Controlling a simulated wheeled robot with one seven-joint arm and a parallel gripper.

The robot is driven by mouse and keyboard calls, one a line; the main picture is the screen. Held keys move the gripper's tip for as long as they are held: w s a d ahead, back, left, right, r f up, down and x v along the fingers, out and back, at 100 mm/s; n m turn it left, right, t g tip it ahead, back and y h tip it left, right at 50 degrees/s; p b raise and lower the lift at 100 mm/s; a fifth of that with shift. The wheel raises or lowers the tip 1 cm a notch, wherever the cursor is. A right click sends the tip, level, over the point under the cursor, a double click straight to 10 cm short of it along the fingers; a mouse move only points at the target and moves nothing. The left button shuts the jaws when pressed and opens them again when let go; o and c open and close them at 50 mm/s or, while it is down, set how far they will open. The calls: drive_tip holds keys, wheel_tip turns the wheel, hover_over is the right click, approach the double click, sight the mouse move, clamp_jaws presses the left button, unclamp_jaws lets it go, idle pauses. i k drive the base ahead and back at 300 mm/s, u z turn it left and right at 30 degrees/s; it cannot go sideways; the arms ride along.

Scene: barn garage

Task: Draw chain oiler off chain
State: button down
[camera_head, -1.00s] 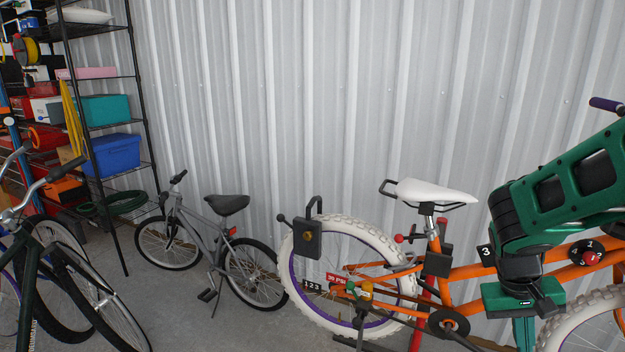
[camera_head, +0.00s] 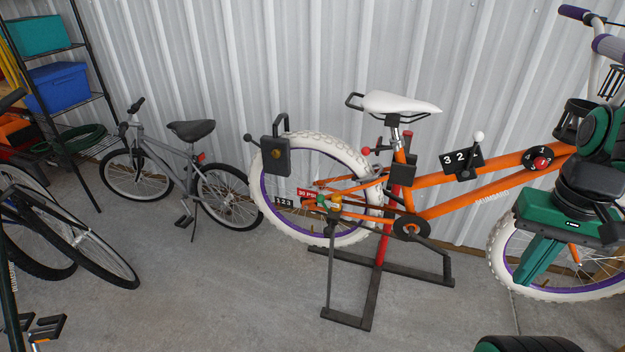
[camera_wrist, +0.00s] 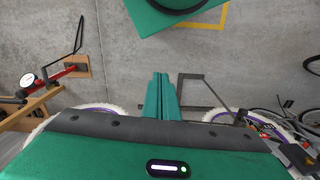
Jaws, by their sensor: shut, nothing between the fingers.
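The orange bicycle (camera_head: 455,180) with white tyres stands in a dark floor stand with a red post. A small green and yellow piece (camera_head: 335,202) sits by the chain at its rear hub; it looks like the chain oiler, but it is too small to be sure. The chain is hard to make out. My gripper (camera_head: 526,276) hangs in front of the front wheel, well to the right of that piece. Its green fingers are together and empty, as the wrist view (camera_wrist: 161,80) also shows.
The stand's dark feet (camera_head: 350,318) spread on the floor below the bicycle. A black box with a knob (camera_head: 275,157) is by the rear wheel, and a "3 2" panel (camera_head: 462,160) is on the frame. A grey bicycle (camera_head: 185,165) stands left. The front floor is mostly clear.

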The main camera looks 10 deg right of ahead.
sight(335, 211)
drive_tip(key=k, duration=1.3)
drive_tip(key=z, duration=0.15)
drive_tip(key=i, duration=1.7)
drive_tip(key=u, duration=0.5)
